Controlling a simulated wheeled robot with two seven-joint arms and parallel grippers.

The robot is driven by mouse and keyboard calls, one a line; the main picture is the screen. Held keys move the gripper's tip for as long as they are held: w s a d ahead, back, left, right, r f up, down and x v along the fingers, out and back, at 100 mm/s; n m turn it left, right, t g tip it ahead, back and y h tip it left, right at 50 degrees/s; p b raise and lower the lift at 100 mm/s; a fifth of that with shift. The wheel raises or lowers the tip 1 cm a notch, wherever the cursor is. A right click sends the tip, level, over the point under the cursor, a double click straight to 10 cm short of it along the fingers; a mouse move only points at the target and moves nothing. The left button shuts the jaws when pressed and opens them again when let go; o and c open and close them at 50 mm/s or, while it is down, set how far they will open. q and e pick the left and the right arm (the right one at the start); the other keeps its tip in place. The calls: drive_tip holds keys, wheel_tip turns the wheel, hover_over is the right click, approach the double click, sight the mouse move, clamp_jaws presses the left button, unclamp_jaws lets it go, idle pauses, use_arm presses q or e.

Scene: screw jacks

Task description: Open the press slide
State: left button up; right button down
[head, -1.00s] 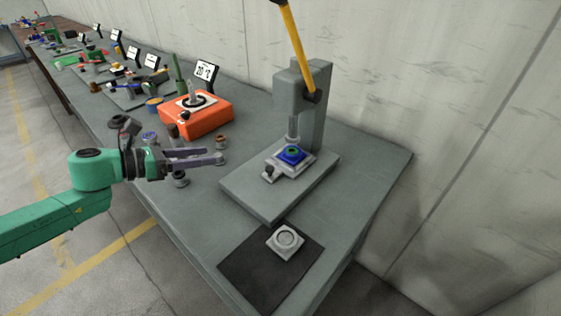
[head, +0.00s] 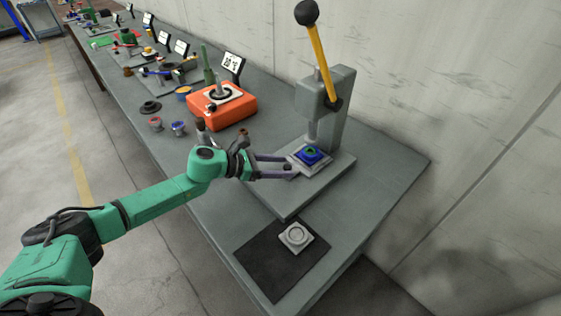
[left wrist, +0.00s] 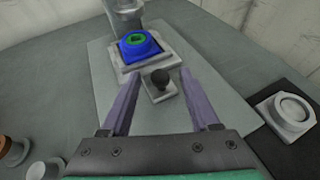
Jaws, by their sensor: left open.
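The press (head: 326,110) stands on a grey base plate, with a yellow lever (head: 320,65) ending in a black knob. Its pale slide (head: 318,167) sits under the ram and carries a blue block with a green ring (head: 310,154). My right gripper does not show.
A pale square part with a round recess (head: 296,236) lies on a black mat (head: 262,262) at the table's near end. An orange box (head: 222,104) and several small parts stand to the left along the table. A concrete wall runs behind.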

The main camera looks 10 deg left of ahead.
use_arm(q)
clamp_jaws()
idle(1.4)
